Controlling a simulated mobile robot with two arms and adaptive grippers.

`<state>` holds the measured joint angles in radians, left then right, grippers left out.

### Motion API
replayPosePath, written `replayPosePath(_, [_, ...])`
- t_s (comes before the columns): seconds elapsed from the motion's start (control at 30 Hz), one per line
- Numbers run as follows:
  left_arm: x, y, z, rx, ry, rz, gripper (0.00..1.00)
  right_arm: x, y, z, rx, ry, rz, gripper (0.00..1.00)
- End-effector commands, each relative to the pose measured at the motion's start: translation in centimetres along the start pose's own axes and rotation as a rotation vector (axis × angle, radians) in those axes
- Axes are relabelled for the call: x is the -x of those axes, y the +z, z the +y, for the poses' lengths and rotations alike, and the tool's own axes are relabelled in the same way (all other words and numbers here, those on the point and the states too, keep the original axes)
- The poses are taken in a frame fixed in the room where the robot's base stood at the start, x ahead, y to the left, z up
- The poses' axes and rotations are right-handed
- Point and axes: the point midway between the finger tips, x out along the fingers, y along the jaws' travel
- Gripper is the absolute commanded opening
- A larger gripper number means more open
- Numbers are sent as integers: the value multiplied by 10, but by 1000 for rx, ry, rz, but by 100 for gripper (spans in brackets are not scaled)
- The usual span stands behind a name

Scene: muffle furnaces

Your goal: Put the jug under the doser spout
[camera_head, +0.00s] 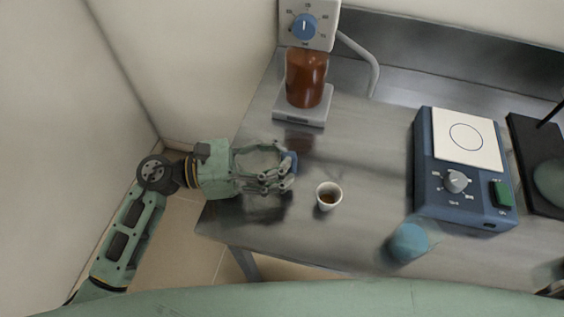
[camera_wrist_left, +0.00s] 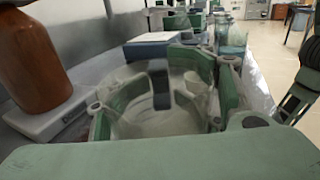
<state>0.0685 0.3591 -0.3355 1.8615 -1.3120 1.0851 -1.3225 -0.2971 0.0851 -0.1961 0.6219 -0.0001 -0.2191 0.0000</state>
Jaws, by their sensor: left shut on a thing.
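My left gripper (camera_head: 285,175) is shut on the jug, at the left part of the steel bench. The doser (camera_head: 318,12) has a blue dial and stands behind, over a brown bottle (camera_head: 306,78) on a grey base (camera_head: 302,115). A grey curved tube (camera_head: 374,72) bends down at its right; I cannot clearly make out the spout. The jug is in front of the base, apart from it.
A small white cup (camera_head: 328,196) with brown contents stands just right of my gripper. A blue-topped round item (camera_head: 408,242) is near the front edge. A blue hotplate-like device (camera_head: 462,180) stands at the right. The bench between the base and the device is clear.

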Motion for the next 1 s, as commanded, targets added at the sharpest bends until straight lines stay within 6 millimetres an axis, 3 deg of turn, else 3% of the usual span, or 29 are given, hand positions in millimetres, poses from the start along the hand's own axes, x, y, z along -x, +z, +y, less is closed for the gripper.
replayPosePath(0.13, [0,-15,0,2,2,-2,19,3,0,0,0,0,0,40])
replayPosePath(0.53, [0,-21,0,-2,1,0,19,-3,2,-5,1,-6,-2,40])
replayPosePath(0.57, [0,-19,0,-1,1,0,47,-1,2,-6,1,-7,-3,40])
replayPosePath(0.87, [0,-19,0,-1,1,0,74,0,2,-11,1,-13,-4,40])
replayPosePath(1.0, [0,-19,0,-1,1,0,74,0,2,-11,1,-13,-5,40])
